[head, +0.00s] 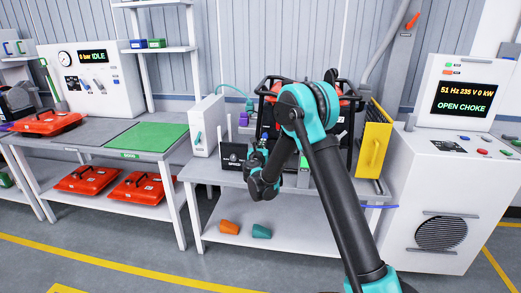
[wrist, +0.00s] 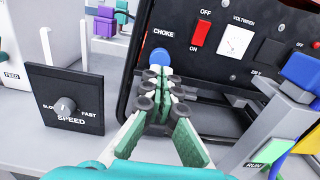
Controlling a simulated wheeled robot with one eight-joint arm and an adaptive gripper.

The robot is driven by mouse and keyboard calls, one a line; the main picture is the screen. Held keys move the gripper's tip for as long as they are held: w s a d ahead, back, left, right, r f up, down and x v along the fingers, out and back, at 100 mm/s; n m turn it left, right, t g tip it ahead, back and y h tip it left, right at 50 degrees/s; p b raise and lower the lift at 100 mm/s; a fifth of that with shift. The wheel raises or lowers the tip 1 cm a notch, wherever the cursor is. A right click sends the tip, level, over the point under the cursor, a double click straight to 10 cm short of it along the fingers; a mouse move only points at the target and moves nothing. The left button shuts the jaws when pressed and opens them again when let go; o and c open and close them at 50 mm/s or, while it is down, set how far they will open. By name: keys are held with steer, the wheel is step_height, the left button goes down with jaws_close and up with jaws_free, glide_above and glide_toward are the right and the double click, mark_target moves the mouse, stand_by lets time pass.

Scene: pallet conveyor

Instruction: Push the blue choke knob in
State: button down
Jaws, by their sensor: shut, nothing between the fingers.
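The blue choke knob (wrist: 160,55) sits on the black generator panel (wrist: 185,70) in the wrist view, just below the word CHOKE. My gripper (wrist: 157,76) is shut and empty, its fingertips right at the lower side of the knob in the picture. I cannot tell whether they touch it. The fingers hide the panel below the knob. In the head view my arm covers much of the generator (head: 268,88), and the knob cannot be made out clearly. The screen (head: 462,98) at right reads 51 Hz, 235 V, 0 kW and OPEN CHOKE.
A speed dial box (wrist: 65,105) stands left of my fingers. A red switch (wrist: 201,33) and a voltmeter (wrist: 235,42) are right of the knob. A grey lever with a blue top (wrist: 302,70) stands at right, near a RUN label. A yellow panel (head: 374,140) stands beside the generator.

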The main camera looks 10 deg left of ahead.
mark_target(265, 137)
steer(key=shift+w+d, duration=0.1)
steer(key=shift+w, duration=1.75)
steer(key=shift+w+d, duration=0.1)
steer(key=shift+w, duration=1.4)
